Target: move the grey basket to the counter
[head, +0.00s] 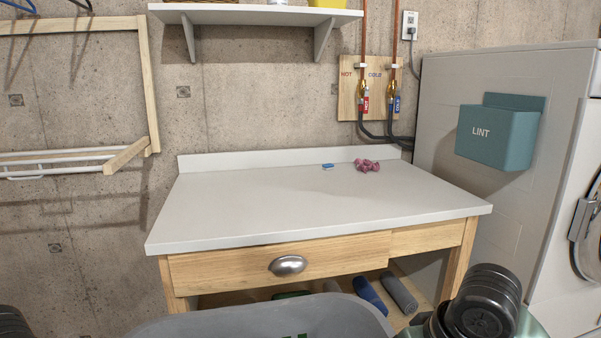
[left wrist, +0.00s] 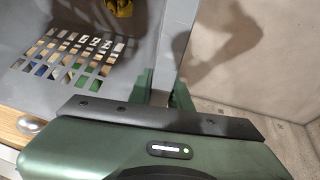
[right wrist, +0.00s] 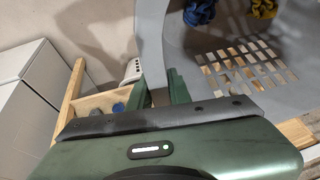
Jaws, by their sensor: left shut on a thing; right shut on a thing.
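The grey basket (head: 262,320) shows at the bottom edge of the head view, in front of the counter (head: 300,205); most of it is cut off. The counter has a white top above a wooden drawer. In the left wrist view my left gripper (left wrist: 163,88) is shut on one side wall of the basket (left wrist: 180,35). In the right wrist view my right gripper (right wrist: 160,90) is shut on the opposite side wall of the basket (right wrist: 152,40). A yellow cloth (right wrist: 263,8) and a dark blue cloth (right wrist: 200,12) lie inside the basket.
A small blue item (head: 328,166) and a pink bundle (head: 367,165) lie at the back of the counter; the rest of its top is clear. Rolled towels (head: 371,294) lie on the shelf below. A washer or dryer with a teal lint box (head: 500,133) stands right.

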